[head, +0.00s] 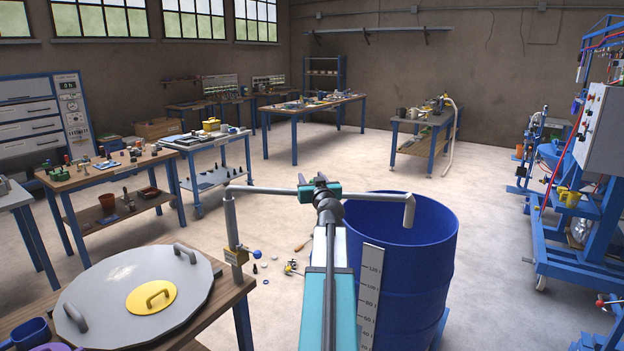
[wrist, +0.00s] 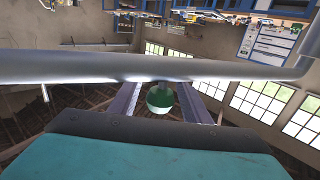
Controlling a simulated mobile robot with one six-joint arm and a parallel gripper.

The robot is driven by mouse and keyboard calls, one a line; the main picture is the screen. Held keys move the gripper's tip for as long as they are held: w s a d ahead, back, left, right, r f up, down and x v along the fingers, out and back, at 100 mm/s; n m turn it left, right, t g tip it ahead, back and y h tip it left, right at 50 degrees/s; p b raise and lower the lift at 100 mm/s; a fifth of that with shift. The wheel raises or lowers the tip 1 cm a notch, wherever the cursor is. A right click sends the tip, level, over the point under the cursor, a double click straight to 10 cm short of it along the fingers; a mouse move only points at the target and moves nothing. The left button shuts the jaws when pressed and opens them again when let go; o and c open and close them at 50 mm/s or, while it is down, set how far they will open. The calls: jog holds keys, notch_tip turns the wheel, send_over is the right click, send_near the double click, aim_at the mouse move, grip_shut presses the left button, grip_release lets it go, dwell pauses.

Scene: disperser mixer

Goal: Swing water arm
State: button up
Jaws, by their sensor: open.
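The water arm (head: 265,189) is a grey pipe. It rises from a post on the wooden table at left, runs level to the right, and ends in a down-bent spout (head: 409,212) over the blue drum (head: 405,265). My gripper (head: 322,190) is at the pipe's middle. In the wrist view the pipe (wrist: 80,68) crosses the picture close to the camera. The pipe hides the fingertips, and I cannot tell whether either finger touches the knob.
A grey round lid (head: 85,300) with a yellow centre lies on the near left table (head: 225,297). A valve with a blue knob (head: 256,254) is on the post. Small parts lie on the floor behind. Blue machinery (head: 590,220) stands at right. Open floor (head: 330,160) lies beyond the drum.

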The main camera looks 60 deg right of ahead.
jog(key=shift+c, duration=0.4)
grip_shut()
jog(key=shift+d, duration=0.1)
jog(key=shift+w+b, duration=0.2)
jog(key=shift+b, duration=0.3)
